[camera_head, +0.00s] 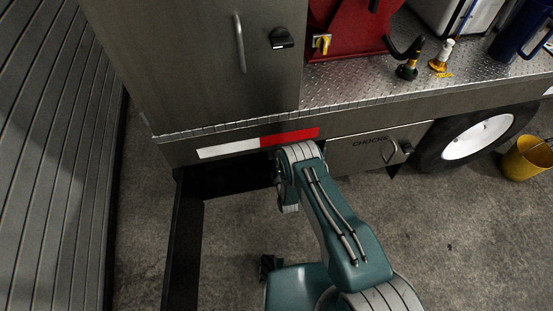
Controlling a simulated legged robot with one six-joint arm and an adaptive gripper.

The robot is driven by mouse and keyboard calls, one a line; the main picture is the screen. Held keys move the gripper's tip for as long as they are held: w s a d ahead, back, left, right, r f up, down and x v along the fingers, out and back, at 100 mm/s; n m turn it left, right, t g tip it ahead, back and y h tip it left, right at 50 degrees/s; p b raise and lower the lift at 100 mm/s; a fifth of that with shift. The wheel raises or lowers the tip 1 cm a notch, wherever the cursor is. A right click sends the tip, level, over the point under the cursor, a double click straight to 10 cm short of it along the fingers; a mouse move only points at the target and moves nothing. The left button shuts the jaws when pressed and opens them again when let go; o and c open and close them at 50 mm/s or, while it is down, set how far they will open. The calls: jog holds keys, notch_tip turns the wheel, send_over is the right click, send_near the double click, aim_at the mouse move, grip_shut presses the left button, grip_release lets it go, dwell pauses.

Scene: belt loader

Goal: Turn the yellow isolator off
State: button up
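The yellow isolator (322,43) is a small yellow rotary handle on a pale plate. It is mounted on the front of a red housing (348,28) that stands on the metal deck, right of a tall grey cabinet. Its handle looks roughly upright, slightly tilted; its off mark cannot be read. My teal arm rises from the bottom right and bends at a joint just below the deck edge, well below and apart from the isolator. I cannot make out my gripper's fingers.
The grey cabinet (190,60) has a long bar handle (240,43) and a black latch (281,38). A black hooked handle (405,48), a black-topped valve (410,62) and a yellow-based fitting (440,58) stand right of the isolator. A yellow bucket (527,158) is beside the wheel (476,137).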

jog(key=shift+a, duration=0.1)
jog(key=shift+s+a, duration=0.1)
jog(key=shift+s, duration=0.1)
jog(key=v, duration=1.1)
jog(key=shift+s+d, duration=0.25)
